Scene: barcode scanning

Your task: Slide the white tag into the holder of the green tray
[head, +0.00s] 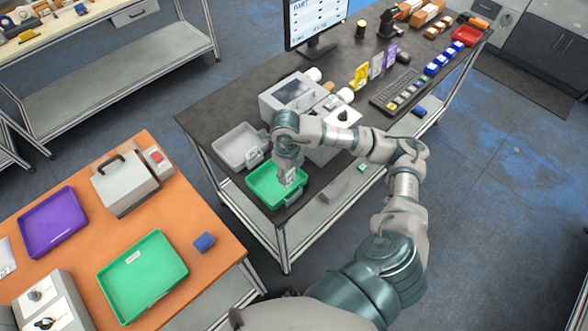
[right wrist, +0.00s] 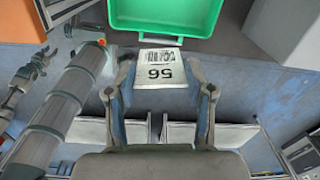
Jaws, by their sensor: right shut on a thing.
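The green tray (head: 262,189) sits near the front corner of the dark table, and its front wall shows at the top of the right wrist view (right wrist: 165,14). A thin holder frame (right wrist: 160,40) sticks out from that wall. My right gripper (head: 290,171) is over the tray's near side, pointing down. In the right wrist view its fingers (right wrist: 163,88) are shut on the white tag (right wrist: 160,69), which bears a barcode and "56". The tag's far edge is close to the holder; whether it is inside cannot be told.
A grey tray (head: 236,146) and a grey box-shaped machine (head: 292,92) stand beside the green tray. The orange table (head: 190,213) at left holds another green tray (head: 143,277), a purple tray (head: 50,221) and a small blue block (head: 204,242).

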